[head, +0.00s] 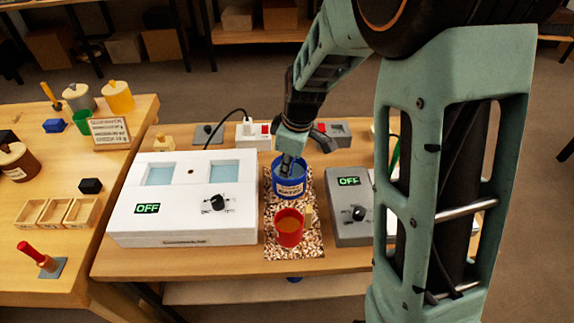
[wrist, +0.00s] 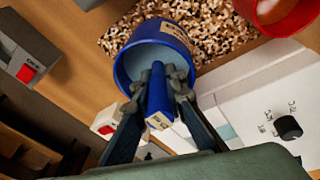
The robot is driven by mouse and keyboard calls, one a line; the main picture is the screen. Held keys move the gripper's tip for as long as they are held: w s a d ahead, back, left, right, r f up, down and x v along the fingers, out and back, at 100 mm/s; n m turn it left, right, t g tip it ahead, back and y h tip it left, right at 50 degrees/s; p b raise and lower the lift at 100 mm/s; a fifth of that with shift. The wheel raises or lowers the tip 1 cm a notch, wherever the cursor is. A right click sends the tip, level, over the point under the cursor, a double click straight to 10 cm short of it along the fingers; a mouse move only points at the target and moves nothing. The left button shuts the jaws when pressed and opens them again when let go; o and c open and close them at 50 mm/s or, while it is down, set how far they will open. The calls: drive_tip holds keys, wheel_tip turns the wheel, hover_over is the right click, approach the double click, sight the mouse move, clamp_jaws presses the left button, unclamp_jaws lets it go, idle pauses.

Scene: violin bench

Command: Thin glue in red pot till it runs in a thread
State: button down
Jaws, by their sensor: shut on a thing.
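The red pot (head: 290,230) stands on a speckled mat (head: 268,245) and holds orange-brown glue. Its side also shows at the top right of the wrist view (wrist: 283,14). A labelled blue pot (head: 290,184) stands behind it; its open mouth and pale blue inside show in the wrist view (wrist: 145,55). My gripper (head: 287,163) is at the blue pot's mouth, shut on a blue bar-like piece (wrist: 157,95) with a small label on its end. Whether this piece is the pot's handle or a separate tool, I cannot tell.
A white box (head: 184,226) with two pale blue windows, a dial and an OFF display stands left of the mat. A grey box (head: 347,205) reading OFF stands right. A white socket block (head: 252,135) with a cable is behind. The left table (head: 65,190) holds jars and trays.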

drive_tip(key=p+v, duration=0.3)
drive_tip(key=v, duration=0.1)
drive_tip(key=w+a+p+v, duration=0.1)
drive_tip(key=p+v, duration=0.1)
drive_tip(key=v, duration=0.3)
drive_tip(key=w+p+v, duration=0.1)
drive_tip(key=p+v, duration=0.2)
drive_tip(key=v, duration=0.1)
drive_tip(key=shift+w+a+r+p, duration=0.25)
drive_tip(key=shift+r+p, duration=0.1)
drive_tip(key=shift+r, duration=0.15)
drive_tip(key=s+a+f+g, duration=0.2)
drive_tip(key=s+f, duration=0.1)
drive_tip(key=s, duration=1.2)
wheel_tip(320, 180, down, 6)
drive_tip(key=w+d+g+y+b, duration=0.1)
drive_tip(key=w+d+g+y, duration=0.1)
drive_tip(key=g+y, duration=0.3)
drive_tip(key=shift+w+d+r+m+g+y+b, duration=0.2)
drive_tip(key=shift+w+m+g+y+b, duration=0.2)
drive_tip(key=shift+g, duration=1)
drive_tip(key=shift+d, duration=0.15)
